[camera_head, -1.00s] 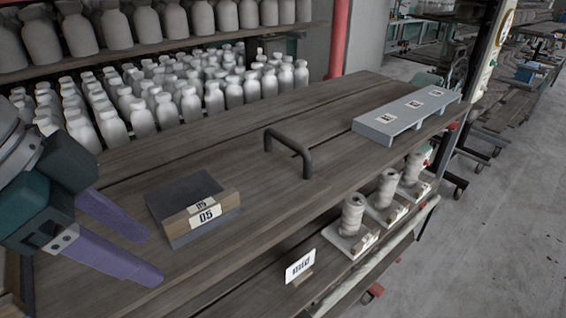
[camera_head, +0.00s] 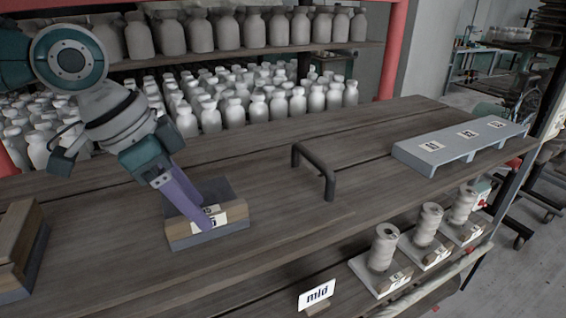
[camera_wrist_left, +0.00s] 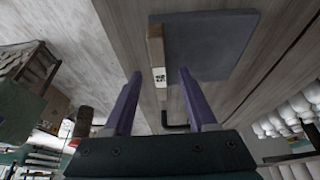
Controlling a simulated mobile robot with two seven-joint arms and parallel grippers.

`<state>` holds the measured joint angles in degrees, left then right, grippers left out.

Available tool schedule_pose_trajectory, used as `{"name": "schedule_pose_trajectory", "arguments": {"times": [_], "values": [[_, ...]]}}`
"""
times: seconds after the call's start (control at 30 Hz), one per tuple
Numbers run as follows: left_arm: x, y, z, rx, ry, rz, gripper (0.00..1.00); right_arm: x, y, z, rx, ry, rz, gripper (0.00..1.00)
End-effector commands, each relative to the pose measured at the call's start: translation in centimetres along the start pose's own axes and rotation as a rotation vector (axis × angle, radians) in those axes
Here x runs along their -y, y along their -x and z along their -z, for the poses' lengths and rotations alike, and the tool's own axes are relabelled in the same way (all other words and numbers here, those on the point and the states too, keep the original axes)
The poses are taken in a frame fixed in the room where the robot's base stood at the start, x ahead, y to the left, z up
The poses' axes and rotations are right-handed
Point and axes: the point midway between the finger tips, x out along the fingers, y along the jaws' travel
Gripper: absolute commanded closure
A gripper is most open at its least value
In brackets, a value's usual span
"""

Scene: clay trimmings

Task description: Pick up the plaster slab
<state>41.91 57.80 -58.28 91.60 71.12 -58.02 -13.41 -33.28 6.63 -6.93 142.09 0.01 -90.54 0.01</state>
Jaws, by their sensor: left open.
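A dark grey flat slab (camera_head: 218,188) lies on the wooden bench, with a wooden strip (camera_head: 240,215) and a white number label along its front edge. It is the likeliest plaster slab; its material cannot be told. The slab also shows in the left wrist view (camera_wrist_left: 220,42), beyond the fingers. My left gripper (camera_head: 203,225) points down at its labelled front edge and partly covers the label. In the left wrist view the purple fingers (camera_wrist_left: 161,74) are apart, with the strip's end showing beyond the gap and nothing held. Contact cannot be told. My right gripper is not in view.
A black arched bar (camera_head: 315,165) stands to the right of the slab. A light grey numbered rack (camera_head: 445,156) is further right. A wood-and-grey block (camera_head: 14,240) sits at the left edge. Spools (camera_head: 384,250) stand on a lower shelf. White bottles (camera_head: 235,108) fill the back.

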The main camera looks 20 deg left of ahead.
Motion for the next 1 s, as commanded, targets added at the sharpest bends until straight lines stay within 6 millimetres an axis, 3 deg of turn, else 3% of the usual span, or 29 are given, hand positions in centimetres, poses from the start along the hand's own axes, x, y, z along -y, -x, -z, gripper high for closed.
{"name": "schedule_pose_trajectory", "arguments": {"times": [0.2, 0.43, 0.93, 1.0], "values": [[-0.1, -2.1, 0.0, 0.001, 0.0, -0.001, 0.43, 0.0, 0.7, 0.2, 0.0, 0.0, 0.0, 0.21], [0.0, -2.3, -0.1, 0.001, 0.0, 0.0, 0.43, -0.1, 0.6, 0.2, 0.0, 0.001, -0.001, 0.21], [0.0, -2.2, 0.0, 0.001, 0.0, 0.0, 0.99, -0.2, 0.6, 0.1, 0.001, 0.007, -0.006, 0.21], [0.0, -2.2, 0.0, 0.001, 0.0, 0.0, 1.0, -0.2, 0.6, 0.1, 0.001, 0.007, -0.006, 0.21]]}}
